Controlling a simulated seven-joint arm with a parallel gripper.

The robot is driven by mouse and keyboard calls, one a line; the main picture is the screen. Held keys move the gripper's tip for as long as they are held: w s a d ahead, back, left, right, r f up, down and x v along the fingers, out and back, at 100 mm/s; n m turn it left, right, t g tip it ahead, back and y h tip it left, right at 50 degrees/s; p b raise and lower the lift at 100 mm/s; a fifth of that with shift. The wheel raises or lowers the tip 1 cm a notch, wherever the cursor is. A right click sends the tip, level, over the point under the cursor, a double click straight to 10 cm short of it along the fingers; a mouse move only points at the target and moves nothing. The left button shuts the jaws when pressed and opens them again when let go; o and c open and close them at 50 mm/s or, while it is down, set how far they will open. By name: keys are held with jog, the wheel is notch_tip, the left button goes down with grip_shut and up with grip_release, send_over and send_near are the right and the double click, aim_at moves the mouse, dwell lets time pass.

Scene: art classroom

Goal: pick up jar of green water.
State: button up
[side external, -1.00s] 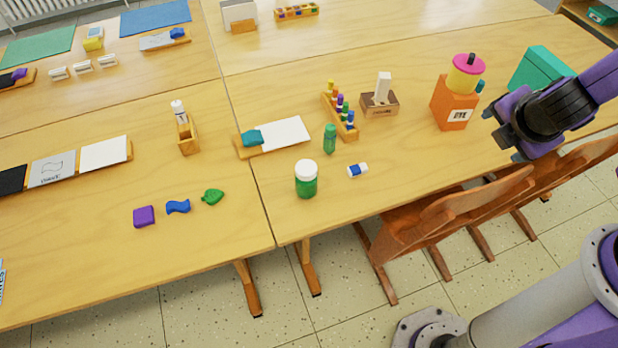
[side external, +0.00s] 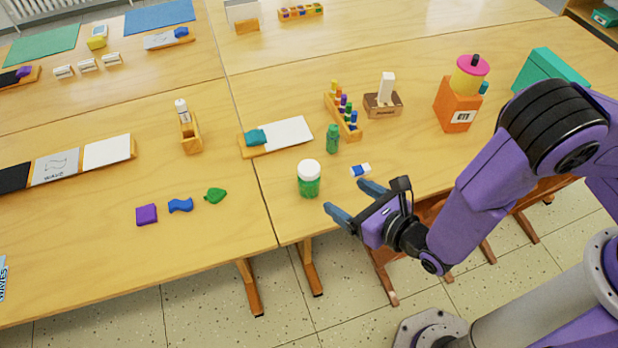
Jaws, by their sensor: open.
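The jar of green water (side external: 309,184) stands upright on the table near its front edge, with a white lid on top and green below. My gripper (side external: 350,200) is just to the right of the jar, at the table's front edge. Its two blue fingers are spread apart and point left toward the jar. Nothing is between them, and I see a gap between the fingertips and the jar.
A small green bottle (side external: 333,139) and a blue-and-white eraser (side external: 360,171) are close behind the jar. A wooden rack of colored pegs (side external: 343,117) stands farther back. Green, blue and purple pieces (side external: 180,205) lie to the left. Chairs (side external: 425,215) are below the front edge.

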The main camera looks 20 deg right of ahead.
send_near(304, 167)
jog(key=x, duration=0.3)
jog(key=f+x, duration=0.1)
jog(key=x, duration=0.1)
jog(key=shift+w+d+f, duration=0.15)
jog(key=shift+d, duration=0.05)
jog(key=shift+x, duration=2.95)
jog(key=shift+d, duration=0.15)
jog(key=c, duration=1.3)
